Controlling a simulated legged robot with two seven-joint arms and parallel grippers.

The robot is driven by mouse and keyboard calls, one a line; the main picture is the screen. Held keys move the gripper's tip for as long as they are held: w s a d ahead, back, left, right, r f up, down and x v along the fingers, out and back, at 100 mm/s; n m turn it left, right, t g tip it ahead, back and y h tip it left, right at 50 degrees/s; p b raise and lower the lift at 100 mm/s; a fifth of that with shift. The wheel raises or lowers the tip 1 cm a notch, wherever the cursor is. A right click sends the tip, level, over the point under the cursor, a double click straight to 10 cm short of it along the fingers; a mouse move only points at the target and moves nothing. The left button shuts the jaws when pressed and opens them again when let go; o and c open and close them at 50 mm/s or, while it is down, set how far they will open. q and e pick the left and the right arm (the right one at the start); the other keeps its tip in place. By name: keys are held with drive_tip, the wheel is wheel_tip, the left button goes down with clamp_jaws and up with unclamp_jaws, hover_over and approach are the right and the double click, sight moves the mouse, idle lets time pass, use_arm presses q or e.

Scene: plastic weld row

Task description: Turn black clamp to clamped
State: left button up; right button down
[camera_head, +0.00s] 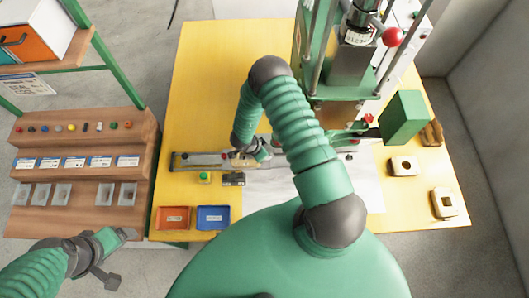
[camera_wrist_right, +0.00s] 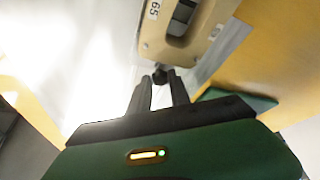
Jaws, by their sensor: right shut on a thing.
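In the right wrist view, the two dark fingers of my right gripper (camera_wrist_right: 162,84) are closed around a small black knob (camera_wrist_right: 161,74), which looks like the black clamp's handle. The knob sits at the near end of a beige fixture (camera_wrist_right: 178,35) marked "65". In the head view my right gripper (camera_head: 248,155) is low over the grey rail on the table, and its hand and arm hide the clamp. My left gripper (camera_head: 127,234) hangs at the lower left, away from the fixture and the table. Its fingers are too small to read.
The grey rail (camera_head: 195,160) runs along the yellow table (camera_head: 200,90). The green press (camera_head: 345,90) stands behind right. A wooden parts rack (camera_head: 85,145) is at left.

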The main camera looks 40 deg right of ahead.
drive_tip(key=shift+n, duration=0.3)
drive_tip(key=c, duration=1.2)
unclamp_jaws()
drive_tip(key=s+v, duration=0.1)
drive_tip(key=v, duration=1.5)
drive_tip(key=shift+w+a+r, duration=0.15)
drive_tip(key=shift+w+r, duration=0.2)
drive_tip(key=shift+w, duration=0.15)
